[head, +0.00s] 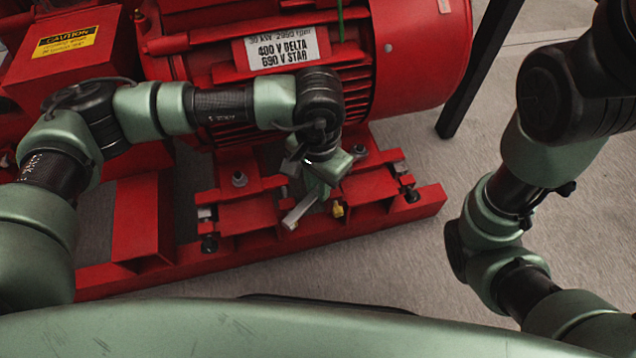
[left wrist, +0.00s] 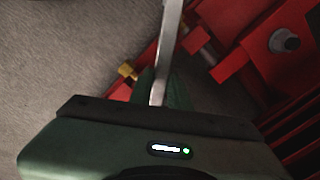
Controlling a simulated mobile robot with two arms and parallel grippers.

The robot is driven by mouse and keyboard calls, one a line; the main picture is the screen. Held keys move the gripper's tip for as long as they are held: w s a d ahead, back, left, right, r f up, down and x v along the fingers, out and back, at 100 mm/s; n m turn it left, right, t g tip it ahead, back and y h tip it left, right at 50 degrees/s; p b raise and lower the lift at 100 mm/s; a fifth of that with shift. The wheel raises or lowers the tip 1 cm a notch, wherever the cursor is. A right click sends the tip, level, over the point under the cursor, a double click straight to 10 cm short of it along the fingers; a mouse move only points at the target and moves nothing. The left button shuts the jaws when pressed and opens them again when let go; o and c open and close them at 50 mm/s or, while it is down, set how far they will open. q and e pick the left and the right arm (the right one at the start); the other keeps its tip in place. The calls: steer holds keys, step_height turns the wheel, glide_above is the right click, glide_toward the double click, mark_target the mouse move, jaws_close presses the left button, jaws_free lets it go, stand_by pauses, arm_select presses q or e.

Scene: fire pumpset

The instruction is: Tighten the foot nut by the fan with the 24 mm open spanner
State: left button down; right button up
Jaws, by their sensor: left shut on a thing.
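My left gripper (head: 318,182) is shut on a grey metal spanner (head: 300,210), low in front of the motor's feet. The spanner's bare end points down and left in the head view. The foot nut by the fan (head: 360,150) sits on the right-hand foot, just right of and behind the gripper. Another foot nut (head: 239,178) is on the left-hand foot; it also shows in the left wrist view (left wrist: 285,41). My right gripper is out of view.
The red motor (head: 420,55) stands above the feet on a red base rail (head: 330,240). A small brass fitting (head: 338,210) is close to the spanner. A dark post (head: 480,70) rises at right. Grey floor (head: 390,270) in front is clear.

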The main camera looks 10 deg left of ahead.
mark_target(298, 210)
arm_select(q)
steer(key=shift+s+a, duration=0.55)
steer(key=shift+s, duration=0.25)
steer(key=shift+s+a, duration=0.55)
steer(key=shift+s, duration=0.3)
steer(key=shift+s+a, duration=0.55)
steer(key=shift+s, duration=0.25)
